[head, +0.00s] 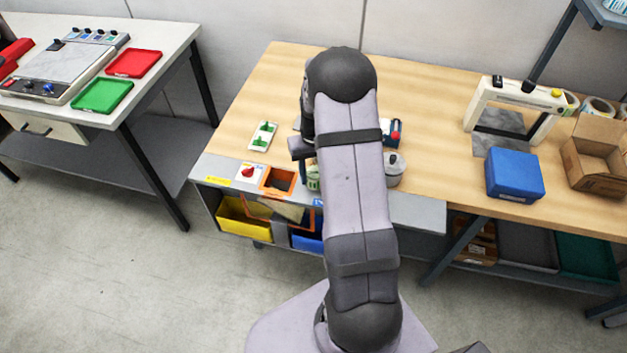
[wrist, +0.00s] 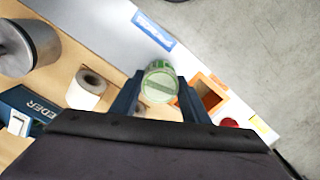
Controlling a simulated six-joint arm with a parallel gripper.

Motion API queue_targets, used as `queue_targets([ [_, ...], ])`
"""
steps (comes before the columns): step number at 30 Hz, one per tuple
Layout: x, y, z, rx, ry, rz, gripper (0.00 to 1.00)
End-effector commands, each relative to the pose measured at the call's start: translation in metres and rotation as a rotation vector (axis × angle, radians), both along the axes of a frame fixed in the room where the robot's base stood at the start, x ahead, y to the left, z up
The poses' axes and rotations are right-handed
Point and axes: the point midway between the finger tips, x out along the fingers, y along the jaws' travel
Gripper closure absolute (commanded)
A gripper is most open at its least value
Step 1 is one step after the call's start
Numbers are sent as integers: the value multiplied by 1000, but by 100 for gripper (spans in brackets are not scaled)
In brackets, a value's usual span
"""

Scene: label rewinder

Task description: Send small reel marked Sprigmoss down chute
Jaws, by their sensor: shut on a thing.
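My gripper (wrist: 158,92) is shut on a small green-and-white reel (wrist: 160,80), which sits between the two fingers in the wrist view. Any name on the reel is too small to read. In the head view the reel (head: 313,178) shows only partly beside my arm. The orange-framed chute opening (wrist: 221,88) is just right of the reel in the wrist view, and the reel is not over it. In the head view the chute opening (head: 264,182) is at the bench's front edge, left of my gripper.
A red knob (head: 248,172) is beside the chute. A yellow bin (head: 235,222) and a blue bin (head: 305,243) are below. A pale roll (wrist: 85,98), a metal cylinder (wrist: 40,40) and a blue box (wrist: 30,108) stand near my gripper. A card with green pieces (head: 260,143) lies behind the chute.

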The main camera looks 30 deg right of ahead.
Motion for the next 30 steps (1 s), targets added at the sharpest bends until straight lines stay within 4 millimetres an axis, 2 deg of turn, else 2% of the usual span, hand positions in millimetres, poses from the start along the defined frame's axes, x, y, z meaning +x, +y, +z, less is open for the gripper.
queue_targets([
  [1,0,0,6,0,-1,0,69],
  [15,0,0,34,0,0,0,69],
  [30,1,3,37,0,0,7,69],
])
